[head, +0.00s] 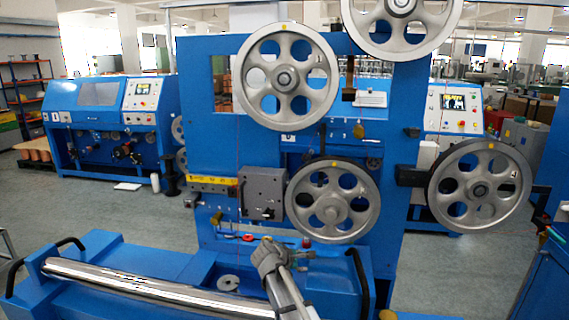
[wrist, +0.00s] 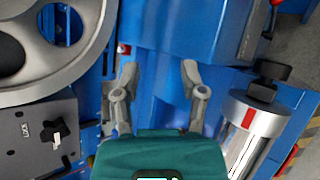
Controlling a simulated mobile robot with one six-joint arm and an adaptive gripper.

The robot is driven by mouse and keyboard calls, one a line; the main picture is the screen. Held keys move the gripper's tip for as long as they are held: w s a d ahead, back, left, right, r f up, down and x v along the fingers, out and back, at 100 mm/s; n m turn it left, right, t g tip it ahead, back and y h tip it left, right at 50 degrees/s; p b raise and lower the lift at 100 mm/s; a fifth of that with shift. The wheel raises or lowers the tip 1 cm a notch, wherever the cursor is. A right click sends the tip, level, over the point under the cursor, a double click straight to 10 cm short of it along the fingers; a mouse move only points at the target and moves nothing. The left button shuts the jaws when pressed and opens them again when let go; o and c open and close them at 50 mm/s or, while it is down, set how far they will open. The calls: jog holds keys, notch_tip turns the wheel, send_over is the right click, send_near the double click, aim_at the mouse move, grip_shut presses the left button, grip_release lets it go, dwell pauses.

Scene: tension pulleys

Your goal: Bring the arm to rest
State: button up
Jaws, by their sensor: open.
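My arm (head: 282,280) reaches up from the bottom of the head view, in front of the blue pulley machine. The gripper end is small and partly hidden there, near the lower front of the machine. In the wrist view my gripper (wrist: 159,76) has its two grey fingers spread wide apart with nothing between them. Blue machine surface lies behind the gap. A grey spoked pulley (wrist: 88,62) fills the upper left of that view, apart from the fingers.
Several grey pulleys, including the upper left one (head: 285,78), lower middle one (head: 332,208) and right one (head: 479,189), stand on the blue frame. A grey box (head: 262,193) sits beside the lower pulley. A shiny roller (head: 150,283) lies front left.

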jog(key=s+d+f+m+g+y, duration=0.2)
jog(key=s+m, duration=0.3)
jog(key=s, duration=0.3)
jog(key=s+d+f+m+g+y, duration=0.3)
jog(key=s+d+m, duration=0.2)
jog(key=s, duration=0.4)
jog(key=s+d+f+m+g+y, duration=0.2)
jog(key=s+d+m, duration=0.2)
jog(key=s+m, duration=0.2)
jog(key=shift+s+d+f+g+y, duration=0.3)
jog(key=shift+s+f+y, duration=0.1)
jog(key=shift+s, duration=0.85)
